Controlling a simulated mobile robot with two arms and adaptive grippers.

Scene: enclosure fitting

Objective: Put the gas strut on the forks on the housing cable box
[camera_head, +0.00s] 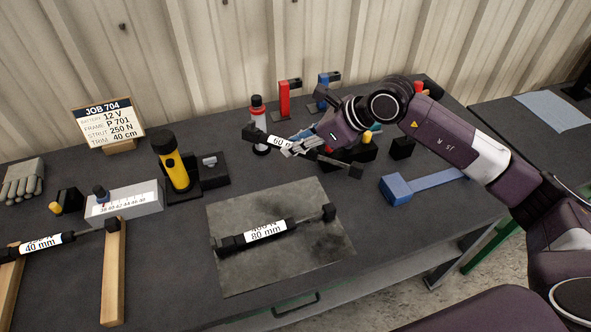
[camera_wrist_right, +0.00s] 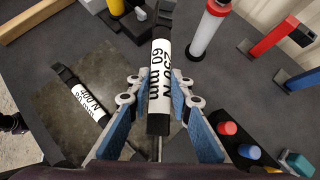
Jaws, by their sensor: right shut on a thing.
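My right gripper (camera_head: 298,147) is shut on a black gas strut (camera_head: 270,139) with a white label reading "60 mm", held above the table behind the grey mat. In the right wrist view the strut (camera_wrist_right: 160,85) lies between the blue finger pads (camera_wrist_right: 158,112), and its label's upper line looks like 250 N. A second strut (camera_head: 270,234), labelled 80 mm, lies on the mat. A third strut (camera_head: 40,241), labelled 40 mm, rests across two wooden bars at the left. I cannot make out the housing cable box or its forks. My left gripper is not in view.
A job card (camera_head: 108,125) reads strut 250 N. A yellow-black torch (camera_head: 172,160), a grey scale block (camera_head: 125,201) and a red-white bottle (camera_head: 257,115) stand around the mat (camera_head: 235,275). A blue tool (camera_head: 400,189) lies at the right. The table's front right is clear.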

